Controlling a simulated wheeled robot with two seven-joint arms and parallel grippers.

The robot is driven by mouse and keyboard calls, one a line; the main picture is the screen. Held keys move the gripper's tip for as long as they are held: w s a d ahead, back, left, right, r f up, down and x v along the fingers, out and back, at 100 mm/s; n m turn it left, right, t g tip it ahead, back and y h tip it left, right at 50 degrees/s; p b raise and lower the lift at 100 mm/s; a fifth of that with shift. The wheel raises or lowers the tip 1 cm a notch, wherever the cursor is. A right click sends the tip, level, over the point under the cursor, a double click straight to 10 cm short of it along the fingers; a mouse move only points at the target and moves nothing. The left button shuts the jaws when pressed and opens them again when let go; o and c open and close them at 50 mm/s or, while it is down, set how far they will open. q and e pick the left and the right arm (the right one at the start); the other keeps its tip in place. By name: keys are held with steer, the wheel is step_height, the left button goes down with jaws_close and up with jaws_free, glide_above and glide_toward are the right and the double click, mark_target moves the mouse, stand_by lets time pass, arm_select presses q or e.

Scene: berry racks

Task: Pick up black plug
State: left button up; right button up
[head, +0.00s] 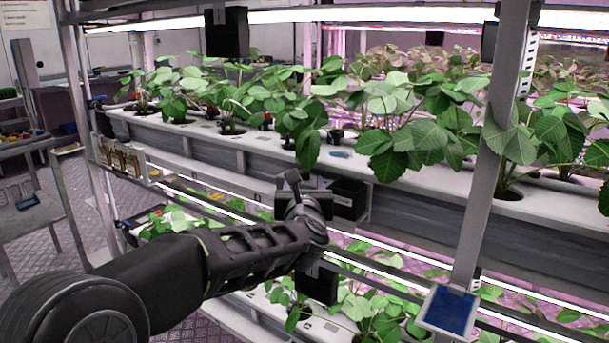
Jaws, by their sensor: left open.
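A small black object that looks like the black plug (335,136) sits on the white top of the upper planting channel (305,150), between leafy plants. My left gripper (305,182) is in front of that channel, below and a little left of the plug in the picture. It is open, apart from the plug, and I see nothing held in it. Its fingers are dark and partly hidden by my own wrist. My right gripper is not in view.
Strawberry plants (400,105) with broad leaves crowd the upper channel. A grey upright post (487,170) stands at the right, with a blue panel (447,309) near its lower part. A lower shelf holds more plants (375,308). A side table (25,200) stands at the left.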

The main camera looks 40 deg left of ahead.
mark_target(305, 174)
arm_select(q)
steer(key=shift+p+x, duration=0.5)
steer(key=shift+x, duration=2.15)
steer(key=shift+r, duration=0.2)
steer(key=shift+c, duration=0.5)
jaws_close()
